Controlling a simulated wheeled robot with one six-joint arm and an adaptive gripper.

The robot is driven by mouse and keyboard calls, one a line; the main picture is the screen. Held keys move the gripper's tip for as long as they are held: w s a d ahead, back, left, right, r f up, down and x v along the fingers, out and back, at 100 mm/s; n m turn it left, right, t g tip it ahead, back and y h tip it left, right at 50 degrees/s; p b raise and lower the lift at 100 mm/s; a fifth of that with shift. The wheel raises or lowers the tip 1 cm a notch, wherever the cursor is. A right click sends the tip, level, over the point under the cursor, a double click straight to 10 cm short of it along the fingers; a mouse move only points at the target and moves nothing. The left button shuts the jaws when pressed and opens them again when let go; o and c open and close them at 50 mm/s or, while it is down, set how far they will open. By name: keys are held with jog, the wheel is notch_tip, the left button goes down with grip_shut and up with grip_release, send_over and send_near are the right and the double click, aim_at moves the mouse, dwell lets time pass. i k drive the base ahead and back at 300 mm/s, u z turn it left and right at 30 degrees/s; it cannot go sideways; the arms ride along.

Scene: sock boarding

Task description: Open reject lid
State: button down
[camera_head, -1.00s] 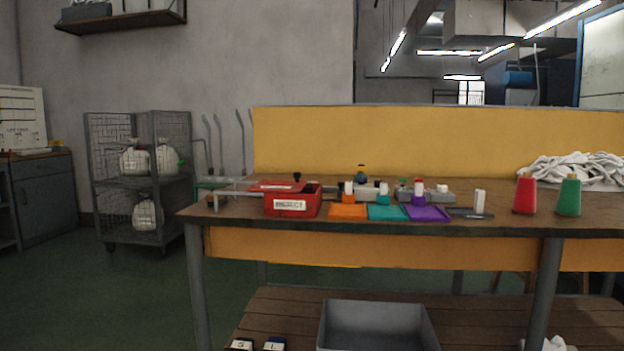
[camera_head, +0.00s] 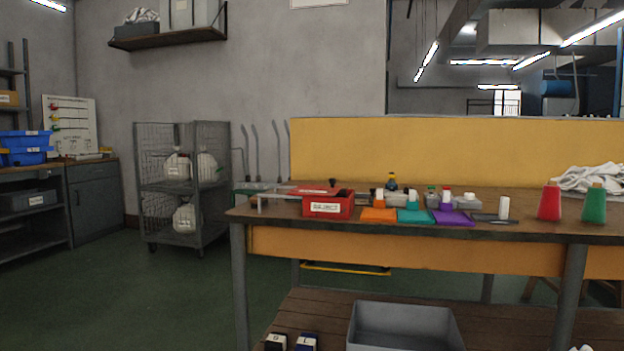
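The red reject box (camera_head: 331,208) stands near the left end of the workbench, with a white label on its front. Its red lid (camera_head: 306,190) appears to lie over the left part of the top, while the right part looks dark. A small dark knob-like thing shows at the box's back edge. At this distance I cannot tell exactly how far the lid is open. My gripper is not in view.
A grey bin (camera_head: 405,327) sits on the lower shelf. A wire cage trolley (camera_head: 181,186) stands behind left; green floor (camera_head: 160,300) is clear.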

aim_at(330, 190)
jog(key=z, duration=0.1)
jog(key=i, duration=0.9)
jog(key=z, duration=0.35)
